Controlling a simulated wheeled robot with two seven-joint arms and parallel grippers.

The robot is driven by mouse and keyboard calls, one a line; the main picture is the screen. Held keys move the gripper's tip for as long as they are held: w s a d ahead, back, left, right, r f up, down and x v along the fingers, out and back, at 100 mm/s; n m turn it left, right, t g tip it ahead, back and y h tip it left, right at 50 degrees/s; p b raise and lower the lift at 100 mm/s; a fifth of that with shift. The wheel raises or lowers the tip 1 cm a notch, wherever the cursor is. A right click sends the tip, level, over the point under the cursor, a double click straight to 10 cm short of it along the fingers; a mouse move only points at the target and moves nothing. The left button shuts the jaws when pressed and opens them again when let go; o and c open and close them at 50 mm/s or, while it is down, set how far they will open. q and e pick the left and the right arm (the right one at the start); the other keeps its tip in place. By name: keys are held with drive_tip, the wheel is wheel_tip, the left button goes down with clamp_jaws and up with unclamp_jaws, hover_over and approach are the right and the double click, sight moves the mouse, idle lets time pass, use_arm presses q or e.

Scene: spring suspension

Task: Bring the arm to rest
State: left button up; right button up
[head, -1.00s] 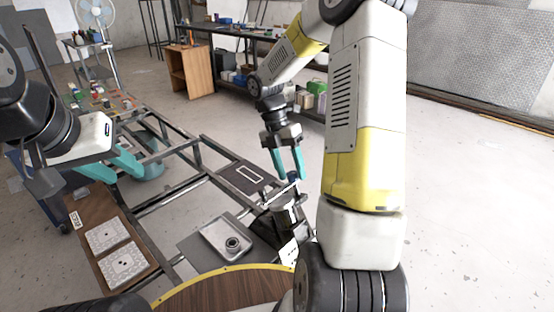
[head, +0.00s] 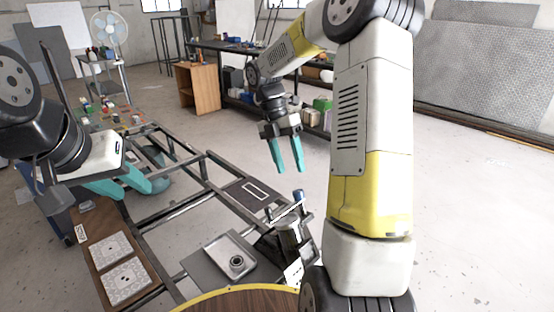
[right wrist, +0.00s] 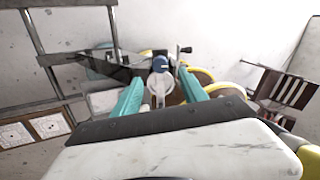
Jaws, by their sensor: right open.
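My right gripper (head: 287,169) hangs open and empty in the head view, teal fingers pointing down. Below it stands a dark, cylindrical fixture (head: 290,232) with a blue-topped part (head: 298,195); a clear gap separates them in the picture. In the right wrist view, the blue top (right wrist: 160,64) shows between the two teal fingers (right wrist: 160,97), with a pale round part below it. My left gripper (head: 128,184) is at the left, over the frame near the wooden board; its teal fingers overlap in view, so their opening is unclear.
A metal tray (head: 231,257) with a small ring-shaped part (head: 236,262) lies on the frame. A wooden board (head: 97,229) with two patterned white plates is at the left. A dark plate (head: 247,196) with a white outline lies mid-frame. Open floor is at the right.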

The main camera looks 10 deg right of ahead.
drive_tip(key=shift+r, duration=0.1)
drive_tip(key=s+a+r+m+t+y, duration=0.2)
drive_tip(key=s+r+m+t, duration=0.3)
drive_tip(key=s+m, duration=0.4)
drive_tip(key=s+a+r+m+t+y, duration=0.2)
drive_tip(key=s+m, duration=0.6)
drive_tip(key=m, duration=0.9)
wheel_tip(320, 180, up, 4)
drive_tip(key=a+t, duration=0.2)
drive_tip(key=t, duration=0.1)
drive_tip(key=shift+s, duration=0.4)
